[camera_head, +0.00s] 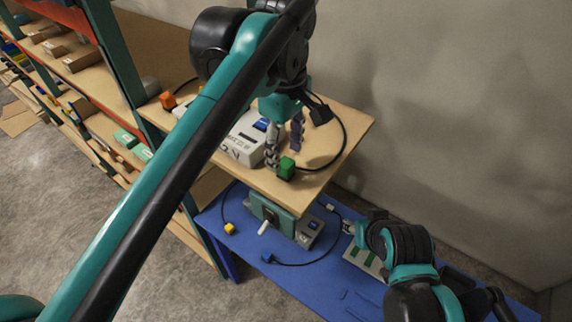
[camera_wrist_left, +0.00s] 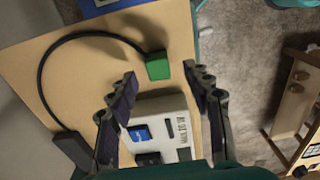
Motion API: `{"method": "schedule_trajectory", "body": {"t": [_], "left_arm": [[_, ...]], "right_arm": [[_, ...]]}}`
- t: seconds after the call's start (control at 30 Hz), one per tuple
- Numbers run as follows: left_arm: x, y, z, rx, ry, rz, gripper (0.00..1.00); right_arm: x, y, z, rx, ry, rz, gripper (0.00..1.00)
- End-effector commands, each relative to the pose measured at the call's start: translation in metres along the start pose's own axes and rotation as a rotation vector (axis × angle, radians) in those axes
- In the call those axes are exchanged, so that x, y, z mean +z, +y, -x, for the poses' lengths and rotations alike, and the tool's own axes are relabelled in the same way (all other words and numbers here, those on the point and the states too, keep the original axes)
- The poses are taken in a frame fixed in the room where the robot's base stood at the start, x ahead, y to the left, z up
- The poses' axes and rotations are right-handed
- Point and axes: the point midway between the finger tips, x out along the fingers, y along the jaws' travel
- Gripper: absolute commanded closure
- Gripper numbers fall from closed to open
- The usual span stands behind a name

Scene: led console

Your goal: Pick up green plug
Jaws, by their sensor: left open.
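The green plug (camera_head: 287,168) is a small block near the front edge of the wooden top, on the end of a black cable. My left gripper (camera_head: 283,152) is open, pointing down close to the plug, its fingers partly overlapping it in the head view. In the left wrist view the green plug (camera_wrist_left: 158,68) lies just beyond and between the fingertips of my left gripper (camera_wrist_left: 160,75), with a gap on both sides. My right gripper (camera_head: 354,228) is low at the right over the blue table; its fingers are too small to tell.
A white console box (camera_head: 244,146) with a blue switch stands beside the plug, under the fingers in the left wrist view (camera_wrist_left: 175,125). An orange plug (camera_head: 168,100) is farther left. A yellow plug (camera_head: 229,228) and a blue plug (camera_head: 267,257) lie on the blue table (camera_head: 300,282).

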Motion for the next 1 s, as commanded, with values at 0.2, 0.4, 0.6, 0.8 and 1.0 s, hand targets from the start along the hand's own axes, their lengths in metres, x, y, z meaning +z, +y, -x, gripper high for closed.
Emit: {"method": "schedule_trajectory", "body": {"t": [0.2,0.4,0.6,0.8,1.0], "left_arm": [[0.004,-0.002,-0.029,0.000,0.000,0.000,0.50],[0.003,-0.002,-0.047,0.000,0.000,0.000,0.50],[0.003,-0.002,-0.048,0.000,0.000,0.000,0.50],[0.003,-0.002,-0.048,0.000,0.000,0.000,1.00],[0.003,-0.002,-0.048,0.000,0.000,0.000,1.00]], "right_arm": [[-0.006,0.000,0.008,0.000,0.000,0.000,0.60],[-0.006,0.000,0.009,0.000,0.000,0.000,0.60],[-0.006,0.000,0.008,0.000,0.000,0.000,0.60],[-0.006,0.000,0.008,0.000,0.000,0.000,0.60],[-0.006,0.000,0.008,0.000,0.000,0.000,0.60]]}}
